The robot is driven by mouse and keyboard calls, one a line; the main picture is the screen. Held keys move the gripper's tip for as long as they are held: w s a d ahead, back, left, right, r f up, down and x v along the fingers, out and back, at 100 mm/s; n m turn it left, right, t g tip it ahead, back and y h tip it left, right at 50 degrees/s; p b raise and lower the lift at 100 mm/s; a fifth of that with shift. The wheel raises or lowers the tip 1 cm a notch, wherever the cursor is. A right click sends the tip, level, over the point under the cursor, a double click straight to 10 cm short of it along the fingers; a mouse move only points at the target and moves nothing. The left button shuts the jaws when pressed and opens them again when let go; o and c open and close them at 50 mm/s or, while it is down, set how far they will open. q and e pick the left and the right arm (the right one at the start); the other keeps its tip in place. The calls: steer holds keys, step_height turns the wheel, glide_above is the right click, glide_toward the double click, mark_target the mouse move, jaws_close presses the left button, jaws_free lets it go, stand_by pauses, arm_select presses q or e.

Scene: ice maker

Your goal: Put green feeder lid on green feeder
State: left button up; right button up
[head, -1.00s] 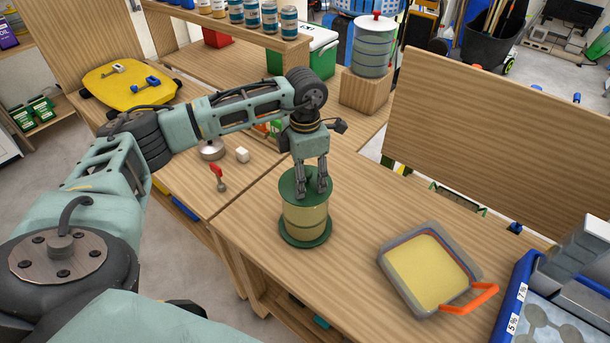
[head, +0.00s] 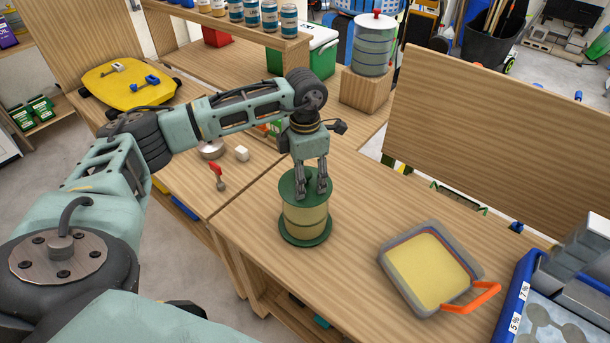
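The green feeder (head: 305,219) stands upright on the wooden table, with a yellowish clear body and a green base. The green feeder lid (head: 291,186) sits at its top and looks level with the rim. My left gripper (head: 311,194) points down from above with its fingertips at the lid's middle. The fingers hide the lid's centre, so I cannot tell whether they are closed on a knob there. My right gripper is not in view.
A grey tray with yellow contents and an orange handle (head: 428,270) lies right of the feeder. A blue bin (head: 512,300) is at the far right. A red-handled tool (head: 218,176) and a white cube (head: 242,153) lie left. A wooden panel stands behind.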

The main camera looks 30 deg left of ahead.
arm_select(q)
steer(key=o, duration=0.5)
step_height(320, 180, up, 12)
stand_by(0.5)
stand_by(0.5)
